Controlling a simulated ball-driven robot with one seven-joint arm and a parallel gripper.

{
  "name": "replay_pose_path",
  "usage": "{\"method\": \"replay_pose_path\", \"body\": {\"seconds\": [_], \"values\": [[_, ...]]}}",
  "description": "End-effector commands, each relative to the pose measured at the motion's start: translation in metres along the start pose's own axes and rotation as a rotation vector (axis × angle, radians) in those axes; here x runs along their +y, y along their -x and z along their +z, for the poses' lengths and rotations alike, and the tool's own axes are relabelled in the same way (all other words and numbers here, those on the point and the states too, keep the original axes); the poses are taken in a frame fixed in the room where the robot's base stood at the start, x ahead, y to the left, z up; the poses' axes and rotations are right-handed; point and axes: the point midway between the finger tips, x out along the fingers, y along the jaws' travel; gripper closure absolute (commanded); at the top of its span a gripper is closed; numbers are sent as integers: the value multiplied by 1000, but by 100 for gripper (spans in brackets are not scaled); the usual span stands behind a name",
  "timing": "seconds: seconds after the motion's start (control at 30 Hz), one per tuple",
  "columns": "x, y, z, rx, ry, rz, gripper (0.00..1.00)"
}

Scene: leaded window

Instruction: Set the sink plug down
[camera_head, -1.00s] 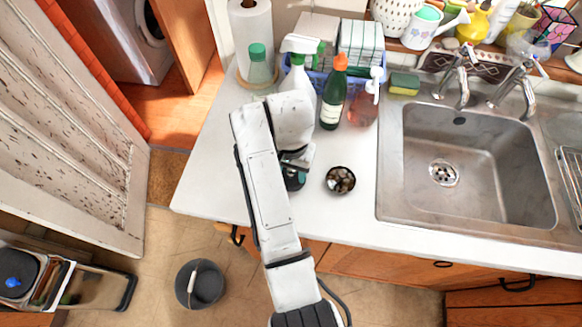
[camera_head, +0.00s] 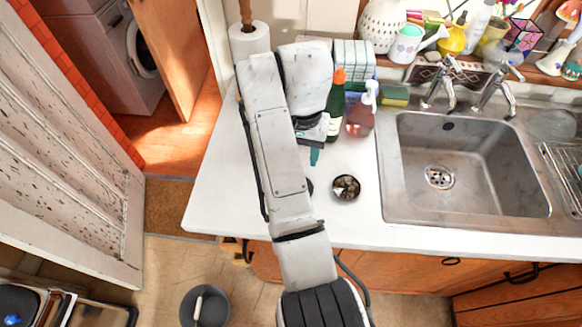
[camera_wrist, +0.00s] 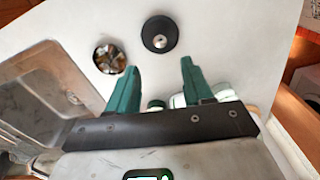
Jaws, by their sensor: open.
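The sink plug (camera_wrist: 159,34), a round black disc with a metal centre, lies flat on the white worktop in the wrist view. In the head view my arm hides most of it. My gripper (camera_wrist: 160,70) is open, with two green fingers apart and nothing between them. The plug is beyond the fingertips and clear of them. In the head view a green fingertip (camera_head: 315,156) shows below my wrist, over the worktop.
A small dark bowl of metal bits (camera_head: 346,187) stands right of my arm. The steel sink (camera_head: 470,165) is to the right. The worktop's front left is clear.

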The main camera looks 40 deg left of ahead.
Motion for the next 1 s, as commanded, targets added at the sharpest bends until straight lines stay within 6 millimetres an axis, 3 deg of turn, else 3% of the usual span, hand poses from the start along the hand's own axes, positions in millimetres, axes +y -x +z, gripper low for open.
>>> {"method": "replay_pose_path", "body": {"seconds": [0.33,0.47,0.57,0.63,0.77,0.87,1.0], "values": [[3,6,-3,0,-2,-1,49],[23,-7,0,5,-18,-6,49],[63,-30,9,22,-50,-18,49],[101,-49,21,43,-79,-28,49],[174,-80,59,91,-140,-40,49],[225,-97,97,126,-190,-41,49],[286,-120,166,150,-261,-27,49]]}}
